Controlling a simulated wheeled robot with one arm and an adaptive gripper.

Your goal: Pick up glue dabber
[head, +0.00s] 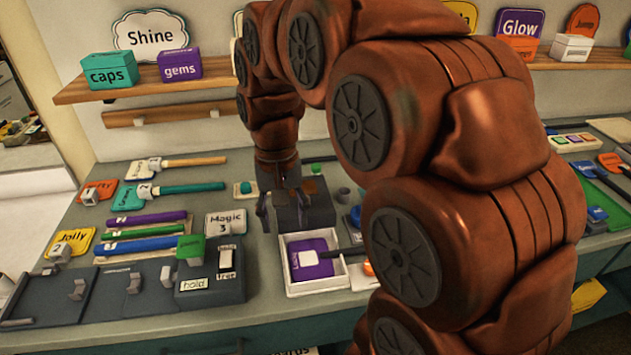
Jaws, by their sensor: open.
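My gripper (283,206) is open and points down over the middle of the counter, just behind a white tray (290,278). A dark grey block (317,213) is beside and partly behind its fingers. I cannot tell for sure which thing is the glue dabber. A small item with a teal-green round top (246,187) stands left of the gripper. A small grey cup-like piece (342,195) stands to its right. The white tray holds a purple and white card (311,262), with a dark handle (349,251) reaching over its right side. My arm hides much of the counter to the right.
Signs with teal, purple, blue and green handles (150,230) lie at the left. A dark box marked hold (210,287) stands front left. A wooden shelf (160,88) with boxes runs along the back wall. A green tray (600,195) is at the right.

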